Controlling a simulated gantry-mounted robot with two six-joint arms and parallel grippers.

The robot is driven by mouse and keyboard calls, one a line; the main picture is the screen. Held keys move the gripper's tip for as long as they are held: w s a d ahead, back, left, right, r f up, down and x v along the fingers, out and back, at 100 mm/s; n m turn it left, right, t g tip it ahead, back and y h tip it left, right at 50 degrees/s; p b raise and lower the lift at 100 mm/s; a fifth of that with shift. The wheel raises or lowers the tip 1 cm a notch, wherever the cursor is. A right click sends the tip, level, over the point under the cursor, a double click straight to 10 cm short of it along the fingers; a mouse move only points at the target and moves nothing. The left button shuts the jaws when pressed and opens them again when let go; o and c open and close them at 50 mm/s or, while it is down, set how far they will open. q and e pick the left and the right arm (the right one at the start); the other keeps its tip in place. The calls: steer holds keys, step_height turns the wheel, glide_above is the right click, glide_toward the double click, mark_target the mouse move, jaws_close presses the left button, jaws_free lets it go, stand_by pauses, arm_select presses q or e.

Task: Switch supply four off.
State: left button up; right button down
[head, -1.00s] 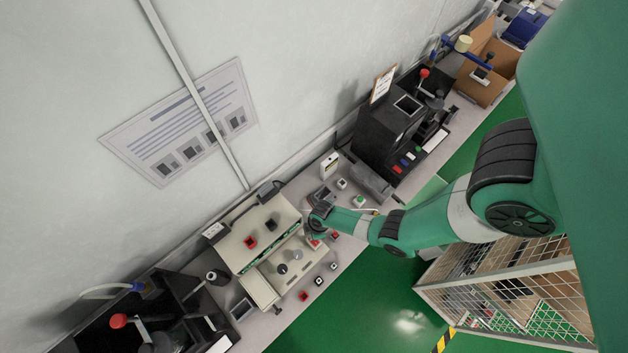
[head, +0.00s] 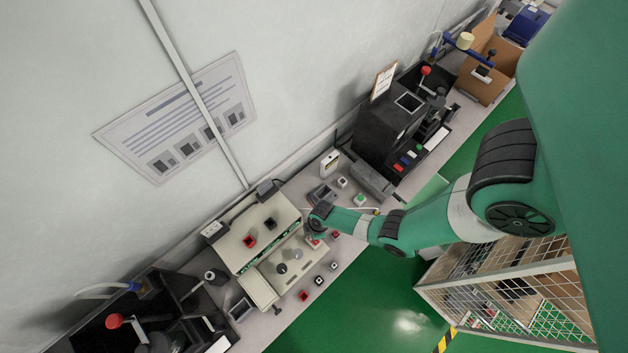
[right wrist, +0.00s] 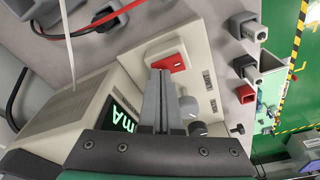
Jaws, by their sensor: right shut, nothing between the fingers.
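A beige tester or supply box (head: 262,232) stands on the bench, with a sloped front panel carrying knobs (head: 282,268). In the right wrist view, a red rocker switch (right wrist: 173,63) in a white surround sits on the panel (right wrist: 203,62), with grey knobs below it. A green lit display (right wrist: 122,123) reads "mA". My right gripper (head: 314,236) is at the panel's right end. Its fingers (right wrist: 161,76) are shut and empty, with the tips beside the red switch; I cannot tell whether they touch. No number four is readable. My left gripper is out of view.
Small red, black and white blocks (head: 304,295) lie along the bench's front edge. A black machine (head: 385,128) stands farther right, another (head: 170,325) at lower left. A cardboard box (head: 487,78) is at the far end. A wire-mesh cage (head: 500,290) stands beyond the green floor.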

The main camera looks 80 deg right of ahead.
step_height(320, 180, up, 7)
steer(key=p, duration=0.7)
stand_by(0.6)
